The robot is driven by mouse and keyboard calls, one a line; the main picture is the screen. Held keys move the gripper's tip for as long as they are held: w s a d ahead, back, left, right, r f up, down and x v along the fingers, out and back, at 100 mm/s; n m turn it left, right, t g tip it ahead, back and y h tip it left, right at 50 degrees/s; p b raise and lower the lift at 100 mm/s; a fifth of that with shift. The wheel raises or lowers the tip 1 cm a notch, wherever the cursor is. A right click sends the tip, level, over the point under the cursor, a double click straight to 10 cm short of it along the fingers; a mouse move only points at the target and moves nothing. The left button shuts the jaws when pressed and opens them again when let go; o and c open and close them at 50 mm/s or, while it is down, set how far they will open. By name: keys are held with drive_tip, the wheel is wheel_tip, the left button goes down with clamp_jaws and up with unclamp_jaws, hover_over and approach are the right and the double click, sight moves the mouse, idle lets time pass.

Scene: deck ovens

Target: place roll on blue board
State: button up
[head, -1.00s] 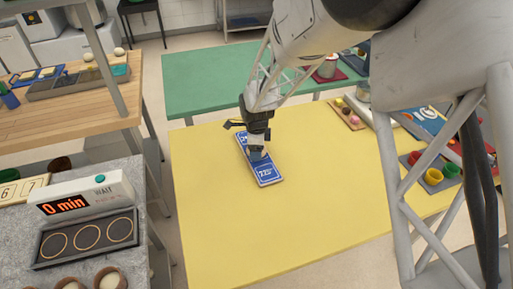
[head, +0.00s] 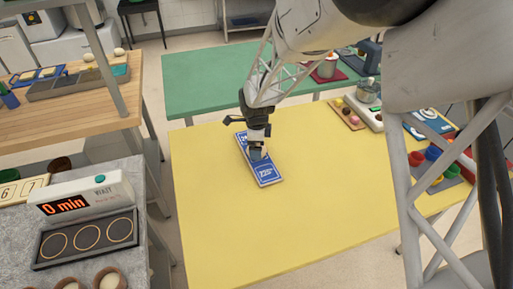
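The blue board (head: 268,175), with white markings, lies at a slant on the yellow table (head: 330,205). My gripper (head: 257,154) points down over the board's middle and hides part of it. The fingers are small and dark here, so I cannot tell their opening, whether they touch the board, or whether they hold a roll. No roll shows clearly on the visible parts of the board. Pale round pieces that look like rolls or dough (head: 119,52) sit at the wooden table's back, at left.
A timer box (head: 82,197) reading "0 min" stands on the grey counter at lower left. A green table (head: 205,85) is behind. Colored cups (head: 433,153) and trays stand on the yellow table's right side. The yellow table's front and middle are clear.

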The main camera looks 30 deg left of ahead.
wheel_tip(320, 180, up, 10)
idle(0.5)
drive_tip(key=shift+r, duration=0.1)
idle(0.7)
drive_tip(key=s+d+r+n, duration=0.15)
drive_tip(key=d+r, duration=0.35)
drive_tip(key=d, duration=0.5)
drive_tip(key=s+d+r+n+t, duration=0.15)
drive_tip(key=d+r, duration=0.25)
drive_tip(key=d, duration=0.5)
drive_tip(key=s+d+r+n, duration=0.1)
drive_tip(key=d+r+n, duration=0.3)
drive_tip(key=d, duration=0.6)
drive_tip(key=s+d+r+n, duration=0.1)
drive_tip(key=s+d+n, duration=0.2)
drive_tip(key=s+d, duration=0.7)
drive_tip(key=s+d+r+n+t, duration=0.1)
drive_tip(key=s+d+n, duration=0.2)
drive_tip(key=s+d, duration=0.8)
drive_tip(key=shift+s+d+r, duration=0.15)
drive_tip(key=shift+s+r, duration=0.05)
drive_tip(key=shift+r, duration=0.05)
